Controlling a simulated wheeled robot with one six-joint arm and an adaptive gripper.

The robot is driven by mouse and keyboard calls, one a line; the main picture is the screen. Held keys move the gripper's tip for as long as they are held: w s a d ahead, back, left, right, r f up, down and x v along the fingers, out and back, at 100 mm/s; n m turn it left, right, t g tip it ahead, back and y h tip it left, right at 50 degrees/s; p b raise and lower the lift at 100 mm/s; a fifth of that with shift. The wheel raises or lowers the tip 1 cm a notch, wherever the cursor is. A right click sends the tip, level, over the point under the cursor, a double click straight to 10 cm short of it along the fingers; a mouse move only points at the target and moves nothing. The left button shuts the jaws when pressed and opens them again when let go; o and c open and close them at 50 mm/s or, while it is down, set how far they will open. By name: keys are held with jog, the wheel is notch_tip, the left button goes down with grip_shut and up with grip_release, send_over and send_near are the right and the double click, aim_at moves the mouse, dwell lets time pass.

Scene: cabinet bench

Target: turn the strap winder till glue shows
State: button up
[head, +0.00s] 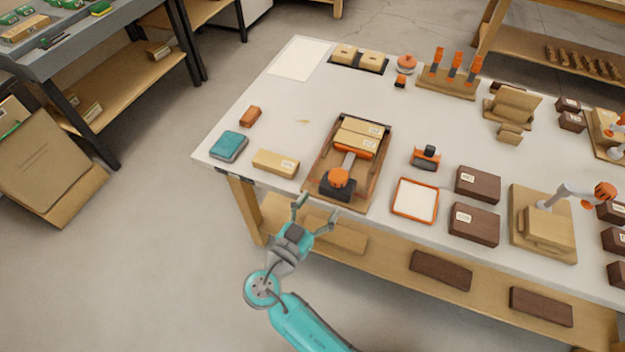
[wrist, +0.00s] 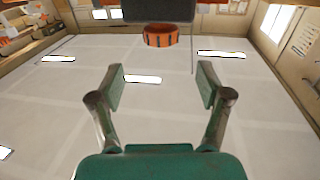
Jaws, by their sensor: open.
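The strap winder, as I take it, is the orange ribbed knob (head: 338,177) on a dark block at the front end of a wooden clamping board (head: 372,191). Light wooden blocks (head: 360,133) with an orange bar in front of them lie at the board's far end. The knob also shows at the top of the wrist view (wrist: 161,36), with a dark block edge above it. My gripper (head: 317,210) is open and empty, just off the bench's front edge, in front of the board and apart from the knob. In the wrist view its fingers (wrist: 161,85) stand wide apart. I see no glue.
Left of the board on the white bench (head: 220,130) are a labelled wooden block (head: 275,163) and a teal pad (head: 229,146). Right are an orange-rimmed tray (head: 415,199), an orange-and-black tool (head: 426,158) and dark boxes (head: 474,223). A lower shelf (head: 390,259) runs under the bench.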

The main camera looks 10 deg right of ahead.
aim_at(334, 183)
jog(key=x, duration=1)
jog(key=shift+w+d, duration=0.1)
jog(key=shift+w, duration=0.15)
jog(key=c, duration=1.2)
